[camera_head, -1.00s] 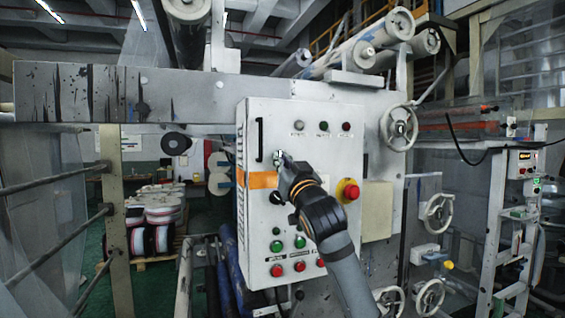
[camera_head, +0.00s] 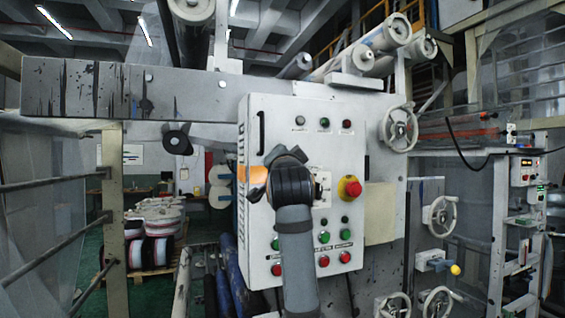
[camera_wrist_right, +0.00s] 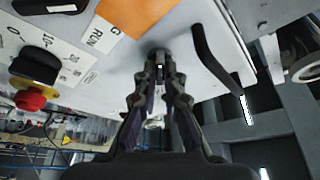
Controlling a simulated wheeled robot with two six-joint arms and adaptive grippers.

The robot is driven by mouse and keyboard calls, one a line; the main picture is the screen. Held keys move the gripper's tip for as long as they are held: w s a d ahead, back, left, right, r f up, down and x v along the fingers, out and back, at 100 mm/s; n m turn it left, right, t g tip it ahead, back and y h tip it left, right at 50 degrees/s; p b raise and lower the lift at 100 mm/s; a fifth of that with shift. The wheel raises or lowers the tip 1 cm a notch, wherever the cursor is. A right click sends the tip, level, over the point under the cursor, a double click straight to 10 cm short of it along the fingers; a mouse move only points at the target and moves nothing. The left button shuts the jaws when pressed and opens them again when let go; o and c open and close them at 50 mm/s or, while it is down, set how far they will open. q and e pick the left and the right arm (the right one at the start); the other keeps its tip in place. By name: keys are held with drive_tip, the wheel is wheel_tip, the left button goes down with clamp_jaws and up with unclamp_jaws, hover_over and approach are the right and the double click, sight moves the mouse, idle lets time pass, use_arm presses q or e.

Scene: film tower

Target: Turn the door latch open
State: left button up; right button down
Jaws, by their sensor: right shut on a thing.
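The door latch (camera_wrist_right: 158,56) is a small dark piece on the grey-white cabinet door (camera_wrist_right: 206,22), between an orange label and a black bar handle. My right gripper (camera_wrist_right: 160,72) is shut on it, with its fingertips close to the door face. In the head view my right gripper (camera_head: 284,158) covers the latch, and its arm rises from below. How far the latch is turned cannot be told. The cabinet door (camera_head: 286,110) looks flush with its box. My left gripper is not in view.
The black bar handle (camera_head: 261,132) is left of my gripper, and the orange label (camera_head: 257,174) lies partly behind it. A red emergency button (camera_head: 350,187) sticks out at right. Several green and red buttons (camera_head: 322,262) sit below. A handwheel (camera_head: 399,128) stands to the right.

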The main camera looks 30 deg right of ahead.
drive_tip(key=m+g, duration=0.1)
drive_tip(key=m, duration=0.3)
drive_tip(key=m+g, duration=0.2)
drive_tip(key=m, duration=0.3)
drive_tip(key=shift+r, duration=0.2)
drive_tip(key=shift+m+g, duration=0.3)
drive_tip(key=shift+m, duration=0.1)
drive_tip(key=c, duration=1.5)
unclamp_jaws()
drive_tip(key=shift+o, duration=0.2)
drive_tip(key=v, duration=1.2)
